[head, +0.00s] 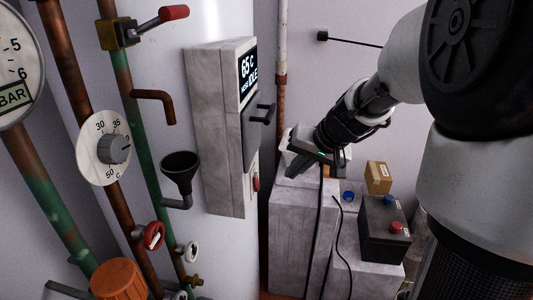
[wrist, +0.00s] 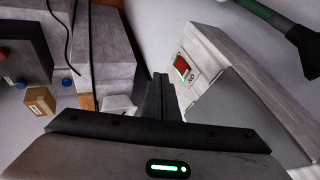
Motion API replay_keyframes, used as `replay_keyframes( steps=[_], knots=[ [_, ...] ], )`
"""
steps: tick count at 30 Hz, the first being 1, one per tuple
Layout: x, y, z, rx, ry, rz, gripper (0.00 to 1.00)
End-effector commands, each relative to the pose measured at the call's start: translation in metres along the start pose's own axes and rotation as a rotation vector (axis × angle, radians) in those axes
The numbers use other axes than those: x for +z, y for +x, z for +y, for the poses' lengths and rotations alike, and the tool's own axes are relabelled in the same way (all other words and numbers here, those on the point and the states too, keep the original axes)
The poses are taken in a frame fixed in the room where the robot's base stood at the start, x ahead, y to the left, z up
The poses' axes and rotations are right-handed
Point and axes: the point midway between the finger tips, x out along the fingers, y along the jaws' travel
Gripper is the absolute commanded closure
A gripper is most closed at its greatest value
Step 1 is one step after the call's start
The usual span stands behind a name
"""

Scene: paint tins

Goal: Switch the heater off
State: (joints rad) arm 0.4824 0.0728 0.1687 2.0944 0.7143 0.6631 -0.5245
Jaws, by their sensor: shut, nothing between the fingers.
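The heater's grey control box (head: 215,130) is on the white tank. My gripper (head: 290,172) is to the right of the box, apart from the switch. In the wrist view my fingers (wrist: 160,78) are together and empty.
Below my gripper are grey blocks (head: 296,230), a cardboard box (head: 378,177), a black battery (head: 382,225) and hanging black cables. Pipes, gauges and a funnel (head: 181,167) stand at left.

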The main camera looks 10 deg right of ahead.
Motion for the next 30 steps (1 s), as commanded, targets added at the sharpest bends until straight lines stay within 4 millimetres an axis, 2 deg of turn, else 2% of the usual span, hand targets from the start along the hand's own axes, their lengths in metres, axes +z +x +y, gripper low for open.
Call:
replay_keyframes(
  steps=[3, 11, 13, 18, 30],
  knots=[
    [0.002, 0.028, 0.000, -0.001, 0.000, -0.006, 1.00],
    [0.002, 0.082, 0.000, -0.001, -0.001, -0.005, 1.00],
    [0.001, 0.084, -0.015, -0.002, -0.005, -0.003, 1.00],
    [0.002, 0.095, -0.029, -0.001, -0.003, -0.003, 1.00],
    [0.003, 0.099, -0.034, 0.000, -0.001, 0.000, 1.00]
  ],
)
